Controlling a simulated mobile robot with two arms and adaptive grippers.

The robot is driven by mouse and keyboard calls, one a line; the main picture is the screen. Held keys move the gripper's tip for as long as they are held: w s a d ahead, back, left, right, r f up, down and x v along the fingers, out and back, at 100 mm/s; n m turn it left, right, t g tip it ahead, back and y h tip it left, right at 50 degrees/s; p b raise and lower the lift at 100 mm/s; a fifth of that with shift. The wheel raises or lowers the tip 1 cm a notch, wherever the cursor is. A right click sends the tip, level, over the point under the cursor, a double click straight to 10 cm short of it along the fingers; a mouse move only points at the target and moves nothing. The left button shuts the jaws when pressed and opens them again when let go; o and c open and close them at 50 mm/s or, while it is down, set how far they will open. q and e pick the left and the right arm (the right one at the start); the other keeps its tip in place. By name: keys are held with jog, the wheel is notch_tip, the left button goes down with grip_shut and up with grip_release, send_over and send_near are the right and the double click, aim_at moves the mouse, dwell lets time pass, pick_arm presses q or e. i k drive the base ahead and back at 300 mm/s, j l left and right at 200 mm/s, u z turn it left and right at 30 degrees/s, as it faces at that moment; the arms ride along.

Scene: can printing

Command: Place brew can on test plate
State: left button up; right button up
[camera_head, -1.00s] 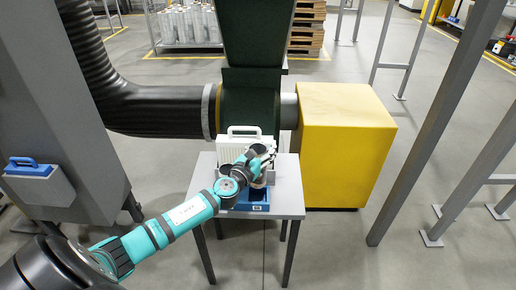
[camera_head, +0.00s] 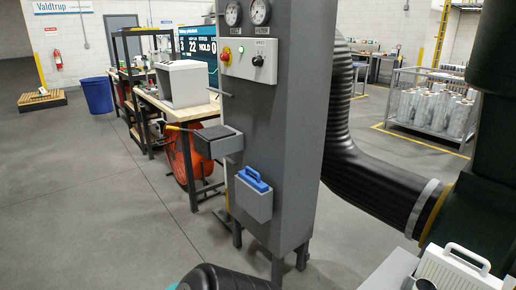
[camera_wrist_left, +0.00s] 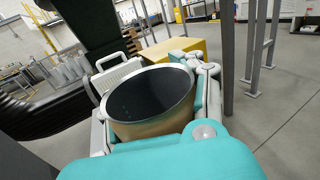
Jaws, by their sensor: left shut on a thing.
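The can (camera_wrist_left: 150,126), an open cylinder with a dark inside, bright rim and tan outer wall, fills the middle of the left wrist view. My left gripper (camera_wrist_left: 155,100) is shut around it, with grey finger links on both sides. In the head view a small part of what may be the gripper shows at the bottom right edge. I cannot make out a test plate for sure. A ledge (camera_head: 216,139) with a flat dark top juts from the left side of the grey cabinet (camera_head: 285,130). My right gripper is not in view.
The cabinet carries gauges, a control box (camera_head: 248,60) and a blue-handled holder (camera_head: 254,194). A white ribbed box (camera_head: 450,275) with a handle stands at the bottom right. A black hose (camera_head: 375,185) runs behind the cabinet. The floor at left is open.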

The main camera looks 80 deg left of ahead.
aim_at(215, 131)
jog(key=j+u, duration=0.45)
jog(key=i+j+u, duration=0.1)
jog(key=j+u, duration=0.15)
jog(key=u, duration=0.2)
jog(key=i+j+u, duration=0.15)
jog(key=j+u, duration=0.25)
